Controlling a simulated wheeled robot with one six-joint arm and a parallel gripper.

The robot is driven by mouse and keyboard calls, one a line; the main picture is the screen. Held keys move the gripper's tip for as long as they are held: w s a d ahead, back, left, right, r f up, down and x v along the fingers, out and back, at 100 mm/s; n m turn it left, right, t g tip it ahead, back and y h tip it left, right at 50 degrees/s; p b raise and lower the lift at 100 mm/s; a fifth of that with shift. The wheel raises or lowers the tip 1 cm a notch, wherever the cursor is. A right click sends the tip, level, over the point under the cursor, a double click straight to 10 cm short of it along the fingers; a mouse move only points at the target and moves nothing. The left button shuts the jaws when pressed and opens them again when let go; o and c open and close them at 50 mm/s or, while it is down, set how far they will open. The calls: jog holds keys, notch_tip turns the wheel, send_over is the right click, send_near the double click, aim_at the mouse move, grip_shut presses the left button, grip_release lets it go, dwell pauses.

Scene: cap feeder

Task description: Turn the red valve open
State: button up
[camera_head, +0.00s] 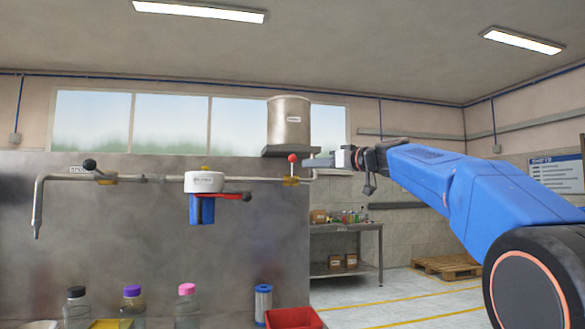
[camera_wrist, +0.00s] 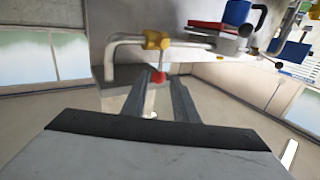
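The red valve has a yellow body (camera_head: 290,181) on the pipe, with a short upright lever ending in a red ball knob (camera_head: 292,158). My gripper (camera_head: 305,162) is just right of the knob, pointing left towards it, at about its height. In the wrist view the red knob (camera_wrist: 158,76) shows at the tips of my two open fingers (camera_wrist: 160,84), roughly centred between them. The yellow body (camera_wrist: 156,40) shows beyond. I cannot tell whether a finger touches the knob.
A steel tank (camera_head: 289,124) stands above the valve. Left along the pipe (camera_head: 130,178) are a white round unit (camera_head: 204,182) with a red lever and a black-knobbed valve (camera_head: 90,165). Capped bottles (camera_head: 187,307), a blue-and-white cylinder (camera_head: 263,305) and a red bin (camera_head: 293,318) stand below.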

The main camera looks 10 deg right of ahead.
jog(key=x, duration=1)
grip_shut()
jog(key=shift+s, duration=0.1)
jog(key=shift+r, duration=0.1)
dwell(1.1)
